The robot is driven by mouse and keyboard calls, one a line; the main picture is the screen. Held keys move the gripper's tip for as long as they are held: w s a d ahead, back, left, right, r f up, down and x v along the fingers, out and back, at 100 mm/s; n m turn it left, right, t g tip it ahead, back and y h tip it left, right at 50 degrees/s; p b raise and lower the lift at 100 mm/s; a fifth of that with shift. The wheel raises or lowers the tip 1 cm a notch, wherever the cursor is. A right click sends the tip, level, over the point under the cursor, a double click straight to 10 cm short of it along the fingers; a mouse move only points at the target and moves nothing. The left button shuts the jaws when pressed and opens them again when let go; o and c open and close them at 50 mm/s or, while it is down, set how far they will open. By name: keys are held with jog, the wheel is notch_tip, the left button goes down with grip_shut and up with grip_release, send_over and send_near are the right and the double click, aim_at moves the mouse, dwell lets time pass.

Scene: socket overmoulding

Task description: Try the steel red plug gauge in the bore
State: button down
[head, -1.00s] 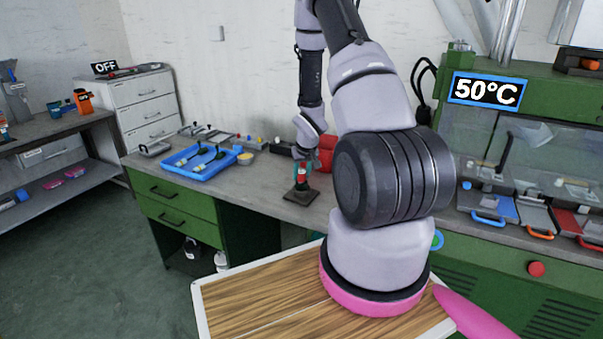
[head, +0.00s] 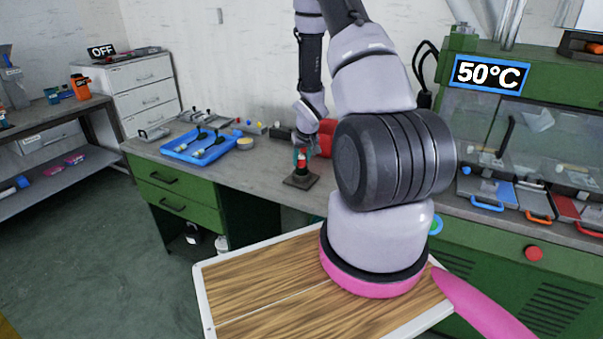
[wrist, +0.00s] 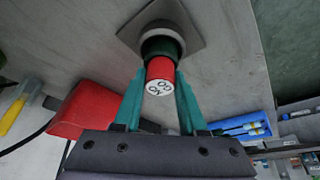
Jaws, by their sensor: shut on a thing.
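The red plug gauge (wrist: 160,71) has a pale end face with dark marks. In the wrist view it stands between the teal fingers of my gripper (wrist: 159,76), which is shut on it. The gauge lines up with a dark green round part (wrist: 162,46) on a grey square base (wrist: 194,38). No steel of the gauge shows, and I cannot tell how deep it sits in the bore. In the head view the gauge (head: 302,160) shows as a small red spot above the dark base (head: 301,180) on the bench, under my gripper (head: 301,152).
A red box (head: 326,138) stands close behind my gripper; it is also in the wrist view (wrist: 82,110). A blue tray (head: 208,158) with tools lies to the left, beside a small yellow-topped pot (head: 245,144). Bench (head: 262,175) between tray and base is clear.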

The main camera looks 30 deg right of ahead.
jog(key=shift+r, duration=0.25)
jog(key=shift+r, duration=1.5)
jog(key=shift+r, duration=0.15)
jog(key=shift+r, duration=2.45)
